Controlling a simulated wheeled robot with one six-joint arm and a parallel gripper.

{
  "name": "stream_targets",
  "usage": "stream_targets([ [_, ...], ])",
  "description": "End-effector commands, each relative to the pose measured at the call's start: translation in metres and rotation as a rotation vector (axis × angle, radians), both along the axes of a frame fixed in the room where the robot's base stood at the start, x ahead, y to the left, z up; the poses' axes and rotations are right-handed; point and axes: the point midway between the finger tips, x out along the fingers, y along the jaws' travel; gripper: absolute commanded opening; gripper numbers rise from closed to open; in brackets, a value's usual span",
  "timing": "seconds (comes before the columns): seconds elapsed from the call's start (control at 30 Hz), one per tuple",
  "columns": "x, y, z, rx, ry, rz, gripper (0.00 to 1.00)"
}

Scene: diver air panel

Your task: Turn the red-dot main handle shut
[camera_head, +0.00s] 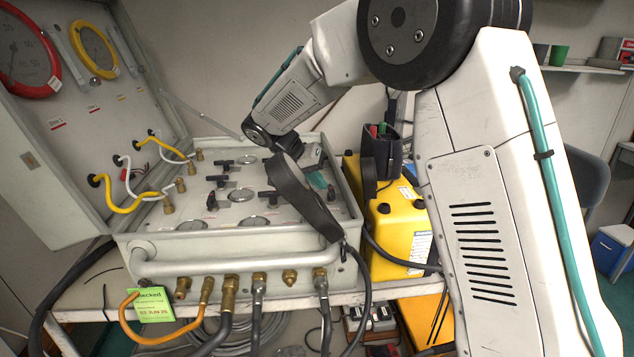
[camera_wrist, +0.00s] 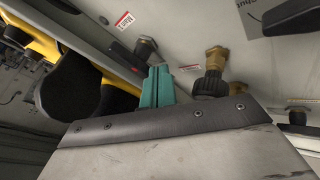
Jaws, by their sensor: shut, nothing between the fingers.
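My gripper (camera_wrist: 155,84) shows its teal fingers together and empty in the wrist view. In the head view the gripper (camera_head: 318,181) is low over the right part of the grey air panel (camera_head: 190,216). A dark bar handle (camera_wrist: 124,60) lies just left of the fingertips, beside a red-and-white label (camera_wrist: 124,20) that seems to read "Main". Other black handles (camera_head: 220,163) stand on the panel's left and middle. My arm's wrist hides part of the panel's right side.
A brass fitting with a black knob (camera_wrist: 212,72) stands close right of the fingers. Another dark handle (camera_wrist: 292,15) is at the top right, by a plate marked "Shut". Yellow cases (camera_head: 398,235) stand right of the panel. The open lid (camera_head: 60,160) with gauges rises at the left.

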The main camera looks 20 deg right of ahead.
Motion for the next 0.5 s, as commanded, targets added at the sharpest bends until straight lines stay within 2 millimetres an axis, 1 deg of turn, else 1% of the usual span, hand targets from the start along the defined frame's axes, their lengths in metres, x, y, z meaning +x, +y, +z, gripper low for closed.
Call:
stream_targets([
  [0.5, 0.0031, -0.0044, -0.0002, -0.001, 0.001, -0.122, 0.00],
])
